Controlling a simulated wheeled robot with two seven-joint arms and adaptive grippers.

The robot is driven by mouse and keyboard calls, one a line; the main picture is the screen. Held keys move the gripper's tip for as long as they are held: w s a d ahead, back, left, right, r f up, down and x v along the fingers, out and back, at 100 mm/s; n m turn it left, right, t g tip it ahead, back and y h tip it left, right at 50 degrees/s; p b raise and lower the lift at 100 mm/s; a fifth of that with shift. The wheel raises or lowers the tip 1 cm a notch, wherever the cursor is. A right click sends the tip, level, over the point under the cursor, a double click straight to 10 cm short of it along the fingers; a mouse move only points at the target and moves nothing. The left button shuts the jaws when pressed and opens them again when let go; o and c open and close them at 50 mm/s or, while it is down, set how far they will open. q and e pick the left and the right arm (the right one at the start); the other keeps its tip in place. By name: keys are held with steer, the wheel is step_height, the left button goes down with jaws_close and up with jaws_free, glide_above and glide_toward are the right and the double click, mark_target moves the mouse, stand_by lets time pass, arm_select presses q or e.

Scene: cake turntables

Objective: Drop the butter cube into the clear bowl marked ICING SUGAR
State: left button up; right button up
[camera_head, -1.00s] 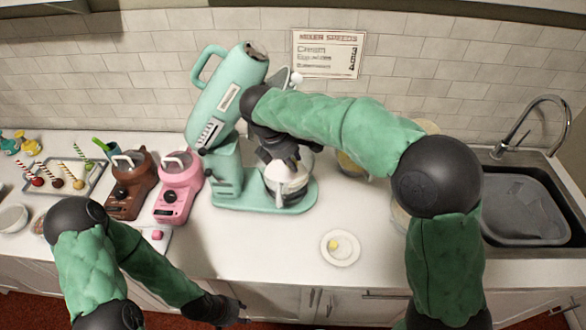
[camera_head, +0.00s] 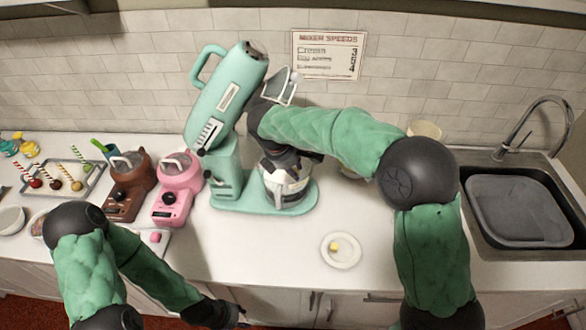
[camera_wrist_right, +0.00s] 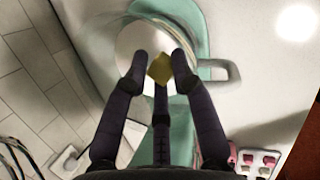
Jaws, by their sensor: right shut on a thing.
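My right gripper (camera_head: 290,172) is shut on a yellow cube (camera_wrist_right: 160,68), which looks like butter. It holds the cube over the mouth of the mixer's metal bowl (camera_wrist_right: 135,45); that bowl (camera_head: 284,193) stands on the mint stand mixer in the head view. The cube is hidden in the head view. A second small yellow piece (camera_head: 334,246) lies on a white plate (camera_head: 341,262). No ICING SUGAR label is readable; a pale bowl (camera_head: 425,129) stands partly hidden behind my right arm. My left gripper (camera_head: 236,312) hangs low at the counter's front; its jaws are unclear.
The mint stand mixer (camera_head: 229,98) has its head tilted up beside my right gripper. Pink (camera_head: 176,190) and brown (camera_head: 128,188) small mixers stand left of it. The sink (camera_head: 520,208) is at the right. The counter around the plate is clear.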

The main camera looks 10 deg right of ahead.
steer(key=shift+f, duration=0.3)
steer(key=shift+s+f, duration=0.1)
steer(key=shift+f, duration=0.25)
steer(key=o, duration=0.8)
steer(key=shift+r, duration=0.1)
steer(key=shift+r, duration=0.5)
steer(key=p+v, duration=0.2)
steer(key=v, duration=1)
steer(key=shift+r, duration=0.15)
